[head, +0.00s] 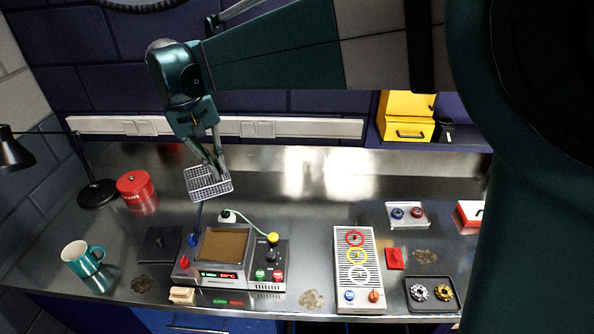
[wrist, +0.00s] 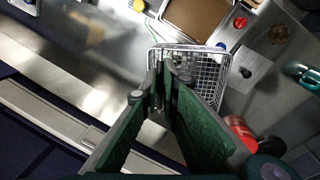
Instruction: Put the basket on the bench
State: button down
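The wire mesh basket (head: 207,187) hangs in the air in the head view, behind and a little left of the brown-filled tank. My gripper (head: 217,171) is directly above it, fingers close together at the basket's rim or handle. In the wrist view the basket (wrist: 212,72) lies beyond my fingertips (wrist: 168,74), which look closed on its near side. The exact grip point is partly hidden by the fingers. The metal bench (head: 310,215) lies below, with bare surface behind and right of the tank.
The tank unit (head: 222,246) with a display, knobs and a green cable stands at the front. A dark flat plate (head: 158,243), teal mug (head: 82,258), red tin (head: 137,185) and lamp (head: 97,193) are left. A speaker-like panel (head: 358,268) and small trays (head: 407,214) are right.

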jog(key=w+d+f, duration=0.1)
jog(key=w+d, duration=0.5)
jog(key=d, duration=0.1)
jog(key=s+d+f+m+p, duration=0.1)
jog(key=d+f+m+p, duration=0.1)
jog(key=d+f, duration=0.4)
jog(key=s+d+f+m+g+p, duration=0.1)
jog(key=d+f+m+p, duration=0.2)
jog(key=d, duration=0.9)
notch_tip(320, 180, down, 4)
jog(key=shift+d+f+m+p, duration=0.15)
jog(key=shift+d+m+p, duration=0.15)
jog(key=shift+p, duration=0.8)
jog(key=shift+f, duration=0.1)
jog(key=shift+f, duration=2.85)
jog(key=shift+f, duration=2.05)
